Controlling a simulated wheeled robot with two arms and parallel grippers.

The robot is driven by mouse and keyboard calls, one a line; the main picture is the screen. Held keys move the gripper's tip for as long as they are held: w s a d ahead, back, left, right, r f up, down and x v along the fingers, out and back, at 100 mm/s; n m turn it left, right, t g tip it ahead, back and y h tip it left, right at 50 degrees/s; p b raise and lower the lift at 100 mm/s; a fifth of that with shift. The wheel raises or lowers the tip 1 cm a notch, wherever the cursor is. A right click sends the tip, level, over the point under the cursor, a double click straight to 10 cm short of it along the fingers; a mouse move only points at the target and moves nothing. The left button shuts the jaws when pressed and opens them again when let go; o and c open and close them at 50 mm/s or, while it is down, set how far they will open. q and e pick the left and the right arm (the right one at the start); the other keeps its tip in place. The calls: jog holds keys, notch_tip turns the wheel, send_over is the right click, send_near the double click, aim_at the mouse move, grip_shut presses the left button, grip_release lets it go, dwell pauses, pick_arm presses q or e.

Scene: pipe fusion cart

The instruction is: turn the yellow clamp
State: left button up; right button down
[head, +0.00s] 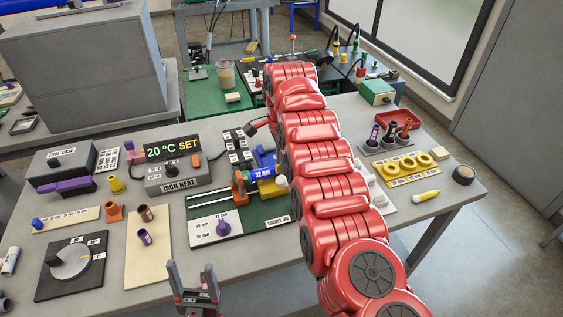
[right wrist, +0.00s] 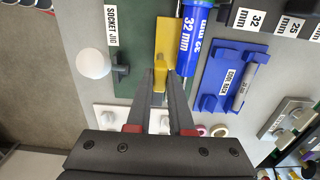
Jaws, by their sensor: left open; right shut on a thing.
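In the right wrist view the yellow clamp (right wrist: 166,38) is a flat yellow bar beside the blue 32 mm pipe (right wrist: 190,42). My right gripper (right wrist: 160,78) is shut on the near, narrow end of the clamp. In the head view my red right arm hides this gripper and most of the clamp area. The blue pipe also shows there (head: 263,173), lying along the green socket jig board (head: 275,212). My left gripper (head: 194,287) is open and empty at the front edge of the table, with its fingers pointing up.
The iron heat box (head: 180,178) reads 20 °C SET. A purple knob (head: 222,227) stands on the jig's white plate. A blue rack (right wrist: 232,78) lies close beside the pipe. A round white knob (right wrist: 93,64) is left of the clamp. Yellow rings (head: 410,163) lie at the right.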

dwell(0.4)
jog(key=c, duration=0.8)
grip_release()
jog(key=shift+r, duration=0.1)
jog(key=shift+r, duration=0.3)
notch_tip(320, 180, up, 2)
jog(key=shift+d+r, duration=0.1)
jog(key=shift+d, duration=0.05)
notch_tip(320, 180, up, 14)
jog(key=p, duration=1.4)
jog(key=shift+r+p, duration=0.25)
jog(key=shift+p, duration=0.05)
